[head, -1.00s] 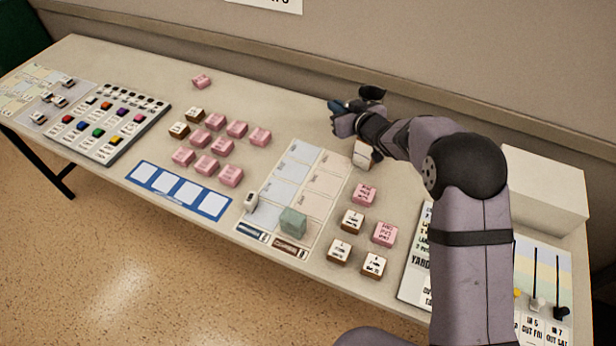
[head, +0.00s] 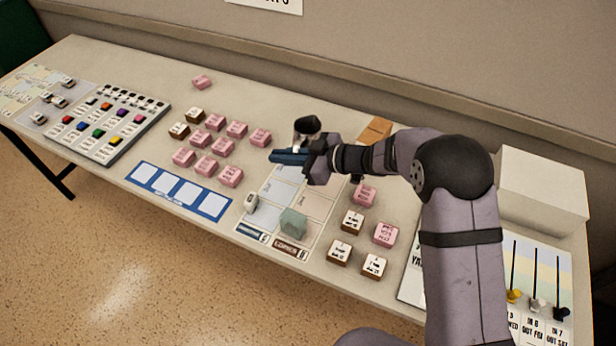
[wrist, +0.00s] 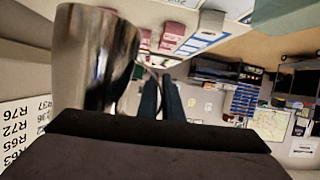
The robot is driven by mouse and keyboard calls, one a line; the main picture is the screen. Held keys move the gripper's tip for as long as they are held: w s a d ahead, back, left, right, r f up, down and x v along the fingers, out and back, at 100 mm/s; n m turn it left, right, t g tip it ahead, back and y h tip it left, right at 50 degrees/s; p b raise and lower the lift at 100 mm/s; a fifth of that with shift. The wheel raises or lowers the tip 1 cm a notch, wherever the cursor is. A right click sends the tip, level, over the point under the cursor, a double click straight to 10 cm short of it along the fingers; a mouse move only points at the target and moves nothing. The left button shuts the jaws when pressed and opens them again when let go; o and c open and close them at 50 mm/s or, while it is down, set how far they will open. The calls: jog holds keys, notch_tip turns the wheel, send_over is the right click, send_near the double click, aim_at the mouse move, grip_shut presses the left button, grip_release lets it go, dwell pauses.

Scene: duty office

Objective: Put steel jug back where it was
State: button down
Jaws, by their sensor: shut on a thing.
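The steel jug (head: 303,139) shows at my gripper in the head view, with a dark upper part and a shiny lower part. In the wrist view the jug (wrist: 90,60) is large, shiny and close at the left. My gripper (head: 288,157) has blue fingers and is shut on the jug, holding it above the table near the top of the pale printed card (head: 312,205). The fingers (wrist: 162,95) show beside the jug in the wrist view. Their exact contact with the jug is hidden.
Pink blocks (head: 213,122) stand left of the jug. Several pink and white-topped blocks (head: 352,220) stand right of the card. A green block (head: 293,222) and a small white piece (head: 250,202) are on the card. A brown box (head: 377,130) is behind my arm.

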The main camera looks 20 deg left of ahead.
dwell(0.3)
jog(key=shift+f+p, duration=1)
jog(key=shift+f, duration=3.9)
jog(key=c, duration=1.9)
grip_release()
jog(key=shift+f, duration=0.1)
